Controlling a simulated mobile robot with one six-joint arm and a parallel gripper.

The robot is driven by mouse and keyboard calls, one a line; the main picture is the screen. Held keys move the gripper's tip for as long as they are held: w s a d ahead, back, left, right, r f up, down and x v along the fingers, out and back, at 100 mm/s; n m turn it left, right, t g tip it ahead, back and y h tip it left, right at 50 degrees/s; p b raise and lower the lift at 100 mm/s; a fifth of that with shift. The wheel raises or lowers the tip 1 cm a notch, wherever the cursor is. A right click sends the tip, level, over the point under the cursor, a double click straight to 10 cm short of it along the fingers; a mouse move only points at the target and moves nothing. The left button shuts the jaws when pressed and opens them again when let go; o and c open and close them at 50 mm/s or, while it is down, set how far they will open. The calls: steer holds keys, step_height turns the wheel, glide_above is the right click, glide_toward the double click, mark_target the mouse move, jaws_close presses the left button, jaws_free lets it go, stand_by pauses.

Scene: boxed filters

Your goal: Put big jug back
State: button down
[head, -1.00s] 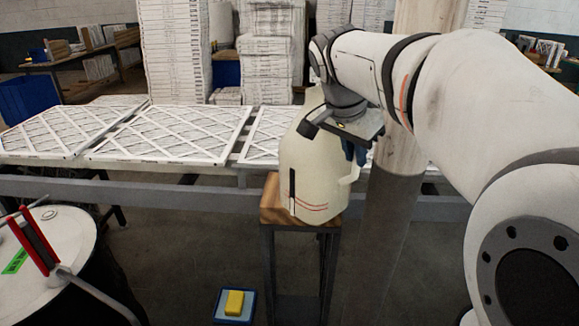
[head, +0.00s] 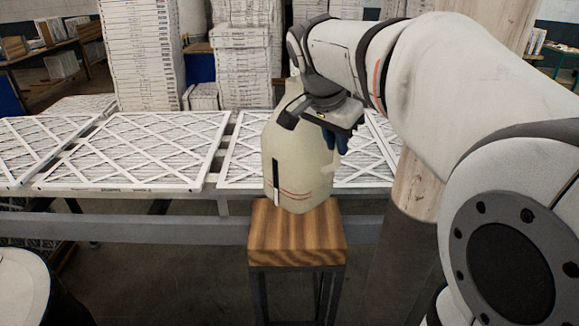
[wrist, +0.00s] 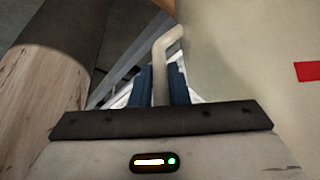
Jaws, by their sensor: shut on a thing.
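The big jug (head: 290,165) is cream-coloured with a dark vertical strip and red lines near its base. In the head view it is upright at the back part of a wooden-topped stand (head: 297,235); I cannot tell whether its base touches the wood. My gripper (head: 341,140) is at the jug's right side, with blue fingers partly hidden by my wrist. In the wrist view the blue fingers (wrist: 165,88) are shut on the jug's handle (wrist: 165,50), and the jug's body (wrist: 250,50) fills the right side.
White pleated filters (head: 135,150) lie on a long rack behind the stand. Stacks of boxed filters (head: 240,60) rise behind them. A wood-patterned post (head: 418,185) stands close to the right of the jug. A white-topped drum (head: 20,290) is at the lower left.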

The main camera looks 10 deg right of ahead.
step_height(320, 180, down, 9)
steer(key=shift+r+p, duration=0.2)
steer(key=shift+p, duration=0.25)
steer(key=shift+a, duration=0.1)
steer(key=c, duration=1.8)
jaws_free()
steer(key=shift+f, duration=0.2)
steer(key=shift+c, duration=0.2)
steer(key=o, duration=0.5)
steer(key=shift+s, duration=0.1)
steer(key=shift+c, duration=0.2)
steer(key=shift+r, duration=0.1)
steer(key=b+v, duration=0.1)
steer(key=v, duration=1.1)
steer(key=s+a+f+n+y, duration=0.2)
steer(key=s+f+n, duration=0.9)
steer(key=f, duration=0.6)
steer(key=s+y, duration=0.1)
steer(key=s, duration=0.1)
steer(key=shift+s+f+t+y, duration=0.15)
steer(key=shift+s+t+y, duration=0.15)
steer(key=shift+s, duration=0.1)
